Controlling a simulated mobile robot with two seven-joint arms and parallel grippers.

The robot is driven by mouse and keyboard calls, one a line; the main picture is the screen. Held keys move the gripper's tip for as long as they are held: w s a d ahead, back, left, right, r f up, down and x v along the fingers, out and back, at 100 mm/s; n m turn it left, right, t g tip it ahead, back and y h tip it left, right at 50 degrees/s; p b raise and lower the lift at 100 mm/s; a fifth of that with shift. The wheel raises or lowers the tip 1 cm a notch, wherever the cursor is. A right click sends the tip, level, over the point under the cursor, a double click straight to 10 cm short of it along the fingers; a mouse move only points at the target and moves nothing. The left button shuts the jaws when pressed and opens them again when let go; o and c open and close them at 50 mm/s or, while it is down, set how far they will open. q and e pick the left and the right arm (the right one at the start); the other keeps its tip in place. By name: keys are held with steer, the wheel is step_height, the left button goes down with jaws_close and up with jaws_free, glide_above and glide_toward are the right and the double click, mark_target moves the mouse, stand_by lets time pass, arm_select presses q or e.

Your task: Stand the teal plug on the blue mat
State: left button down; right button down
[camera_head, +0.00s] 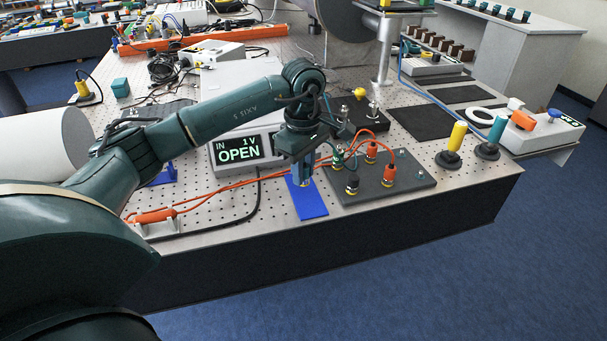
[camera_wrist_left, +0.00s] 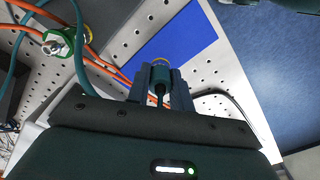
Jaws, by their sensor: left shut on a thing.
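The teal plug (camera_wrist_left: 161,75) is between the fingers of my left gripper (camera_wrist_left: 160,84) in the left wrist view, with a yellowish ring at its far end. The gripper is shut on it. In the head view my left gripper (camera_head: 302,176) points down at the back part of the blue mat (camera_head: 311,208), and its fingers hide the plug. The mat also shows in the left wrist view (camera_wrist_left: 186,42), beyond the plug. I cannot tell whether the plug touches the mat. My right gripper is not in view.
A dark panel (camera_head: 408,187) with several coloured plugs and orange leads stands right of the mat. A meter (camera_head: 238,152) reading "OPEN" is behind left. Orange leads (camera_head: 225,188) and a black cable run left of the mat. The mat's front part is clear, near the table's front edge.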

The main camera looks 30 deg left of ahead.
arm_select(q)
steer(key=shift+f, duration=0.95)
steer(key=shift+f, duration=0.1)
steer(key=c, duration=1.7)
jaws_free()
steer(key=shift+f, duration=0.1)
steer(key=o, duration=0.5)
steer(key=shift+c, duration=0.2)
